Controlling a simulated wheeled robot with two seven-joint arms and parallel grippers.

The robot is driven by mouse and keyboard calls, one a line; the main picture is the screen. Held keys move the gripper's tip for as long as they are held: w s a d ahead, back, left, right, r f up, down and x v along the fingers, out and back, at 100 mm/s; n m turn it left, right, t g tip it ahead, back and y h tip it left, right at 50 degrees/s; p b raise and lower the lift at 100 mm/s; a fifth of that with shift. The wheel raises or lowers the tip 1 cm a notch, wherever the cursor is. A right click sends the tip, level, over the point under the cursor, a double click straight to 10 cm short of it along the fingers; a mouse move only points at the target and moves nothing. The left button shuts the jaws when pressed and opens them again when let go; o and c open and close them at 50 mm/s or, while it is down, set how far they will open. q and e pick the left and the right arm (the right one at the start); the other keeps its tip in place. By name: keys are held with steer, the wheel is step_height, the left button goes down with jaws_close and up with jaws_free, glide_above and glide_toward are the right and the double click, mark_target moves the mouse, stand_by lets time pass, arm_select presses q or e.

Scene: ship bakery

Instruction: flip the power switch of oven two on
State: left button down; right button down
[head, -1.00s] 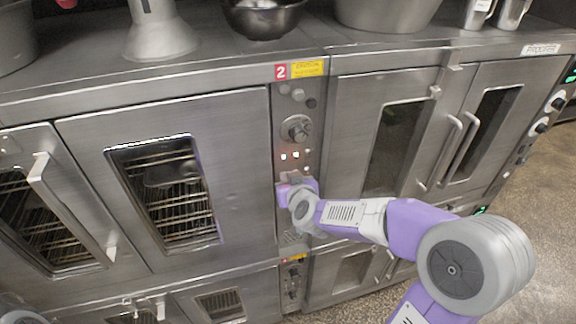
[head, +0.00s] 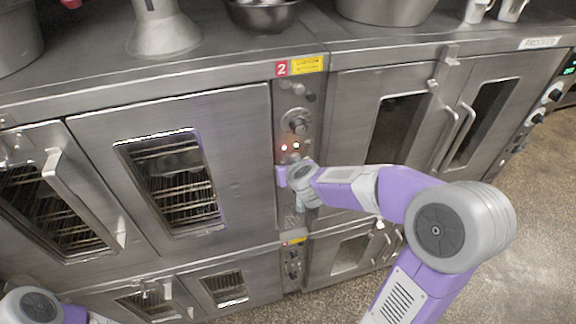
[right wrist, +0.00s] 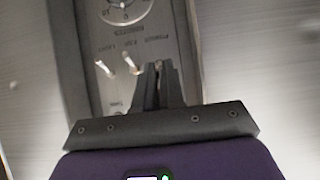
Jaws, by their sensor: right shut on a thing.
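Oven two is the steel oven (head: 240,130) whose control panel (head: 312,112) carries the red "2" sign (head: 281,68). My right gripper (right wrist: 158,72) is at this panel, below the round knob (head: 295,121); in the head view my own wrist hides its fingertips. In the right wrist view the fingers are close together at the switch under the upside-down "Power" label. They are shut on that power switch, which they mostly hide, so its position cannot be read. Two pale toggles, light (right wrist: 104,68) and fan (right wrist: 130,64), stand beside the fingers. My left gripper is out of view.
Small lamps (head: 284,147) glow on the panel, one red and one whitish. Oven doors with long handles (head: 84,198) flank it. A dark bowl (head: 264,14) and other metal vessels stand on top. Open floor (head: 530,215) lies at the right.

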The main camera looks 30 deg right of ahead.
steer(key=shift+f, duration=0.1)
steer(key=c, duration=1.2)
jaws_free()
steer(key=shift+c, duration=0.2)
steer(key=v, duration=0.7)
steer(key=shift+s+r, duration=0.2)
steer(key=shift+r, duration=0.05)
steer(key=shift+a, duration=0.1)
